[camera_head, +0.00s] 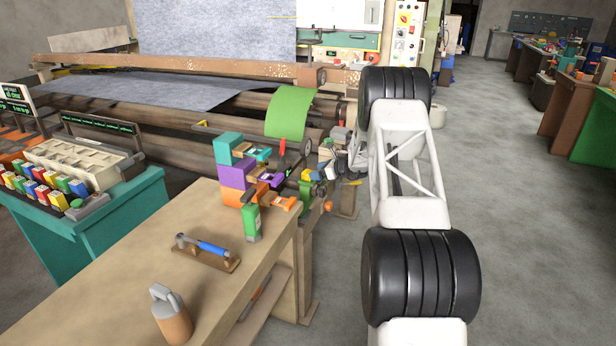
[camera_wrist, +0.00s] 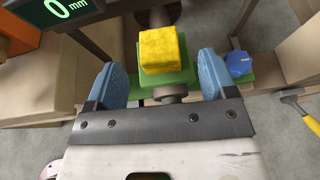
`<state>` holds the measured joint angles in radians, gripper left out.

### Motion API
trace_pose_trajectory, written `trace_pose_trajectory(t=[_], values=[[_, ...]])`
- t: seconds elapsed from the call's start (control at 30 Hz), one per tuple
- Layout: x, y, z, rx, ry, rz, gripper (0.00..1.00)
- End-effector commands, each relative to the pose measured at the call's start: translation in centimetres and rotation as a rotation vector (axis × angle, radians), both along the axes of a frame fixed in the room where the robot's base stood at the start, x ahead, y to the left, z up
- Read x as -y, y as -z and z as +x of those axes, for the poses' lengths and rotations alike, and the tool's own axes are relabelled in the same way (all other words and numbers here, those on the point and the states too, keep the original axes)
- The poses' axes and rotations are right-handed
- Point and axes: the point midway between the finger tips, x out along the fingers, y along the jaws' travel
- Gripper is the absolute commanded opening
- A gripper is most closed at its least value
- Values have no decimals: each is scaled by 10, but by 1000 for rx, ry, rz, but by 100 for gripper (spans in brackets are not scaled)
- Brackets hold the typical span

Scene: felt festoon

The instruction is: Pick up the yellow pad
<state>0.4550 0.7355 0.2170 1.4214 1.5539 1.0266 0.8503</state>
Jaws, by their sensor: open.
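The yellow pad (camera_wrist: 163,48) is a small, rough-surfaced block in the wrist view. It sits on a green block (camera_wrist: 178,79) above a round metal post. My gripper (camera_wrist: 163,78) is open, with one blue finger pad to the left of the yellow pad and one to the right. There are gaps on both sides, and the yellow pad lies slightly beyond the fingers in the picture. In the head view my arm reaches down past the bench end, and the fingers are too small and crowded there to make out clearly.
In the wrist view a blue block (camera_wrist: 240,65) is right of the gripper, and a yellow-handled tool (camera_wrist: 296,104) lies farther right. A display (camera_wrist: 58,8) is at upper left.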

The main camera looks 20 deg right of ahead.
Motion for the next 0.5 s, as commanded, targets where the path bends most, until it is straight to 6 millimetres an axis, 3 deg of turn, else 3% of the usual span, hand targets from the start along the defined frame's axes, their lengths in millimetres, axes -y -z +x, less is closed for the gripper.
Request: trace_pose_trajectory(t=[0.5], values=[[-29, 16, 30, -2, -1, 0, 78]])
